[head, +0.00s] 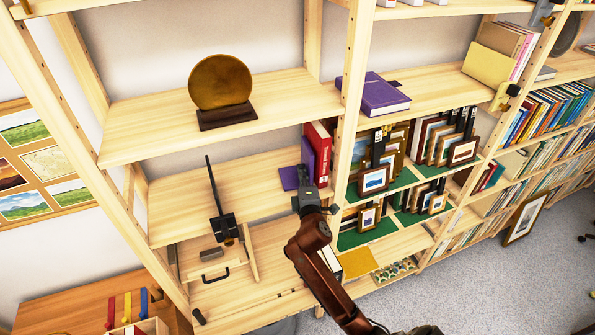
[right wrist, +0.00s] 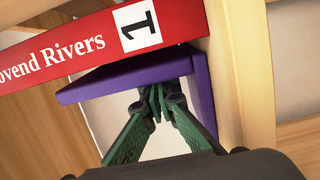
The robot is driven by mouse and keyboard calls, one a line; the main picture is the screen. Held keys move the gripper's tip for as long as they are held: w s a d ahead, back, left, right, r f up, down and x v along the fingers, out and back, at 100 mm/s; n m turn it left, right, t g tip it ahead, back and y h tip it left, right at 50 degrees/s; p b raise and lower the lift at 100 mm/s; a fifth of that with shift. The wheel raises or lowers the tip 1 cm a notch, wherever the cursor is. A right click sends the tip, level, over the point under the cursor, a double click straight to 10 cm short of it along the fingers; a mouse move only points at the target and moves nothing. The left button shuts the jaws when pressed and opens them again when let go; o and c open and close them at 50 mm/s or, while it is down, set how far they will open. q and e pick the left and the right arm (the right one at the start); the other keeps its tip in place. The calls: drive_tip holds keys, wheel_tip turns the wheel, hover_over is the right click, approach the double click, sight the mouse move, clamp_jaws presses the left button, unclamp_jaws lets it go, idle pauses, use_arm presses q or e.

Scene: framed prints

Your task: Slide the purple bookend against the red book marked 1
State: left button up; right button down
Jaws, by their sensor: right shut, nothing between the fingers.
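The red book (head: 319,148) stands upright on the middle shelf beside a wooden upright. In the right wrist view, the red book (right wrist: 100,42) shows its white label marked 1 across the top. The purple bookend (head: 307,160) stands just left of the book, its flat foot reaching left along the shelf. In the right wrist view, the bookend (right wrist: 125,76) lies right along the book's edge; I cannot tell whether they touch. My right gripper (head: 306,188) is at the bookend, its green fingertips (right wrist: 156,92) shut and empty beside the purple plates. My left gripper is not in view.
A black stand with a rod (head: 222,225) is lower left. Framed prints (head: 374,179) fill green-lined shelves at right. The shelf left of the bookend is clear.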

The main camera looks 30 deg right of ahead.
sight(291, 182)
drive_tip(key=a, duration=0.4)
drive_tip(key=shift+w+a+f, duration=0.1)
drive_tip(key=shift+a, duration=0.05)
drive_tip(key=b+v, duration=0.1)
drive_tip(key=v, duration=0.7)
drive_tip(key=shift+s, duration=0.2)
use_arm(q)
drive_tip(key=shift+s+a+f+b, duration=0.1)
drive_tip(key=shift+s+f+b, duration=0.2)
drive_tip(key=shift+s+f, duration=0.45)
use_arm(e)
drive_tip(key=shift+s+a, duration=0.2)
drive_tip(key=shift+s, duration=0.4)
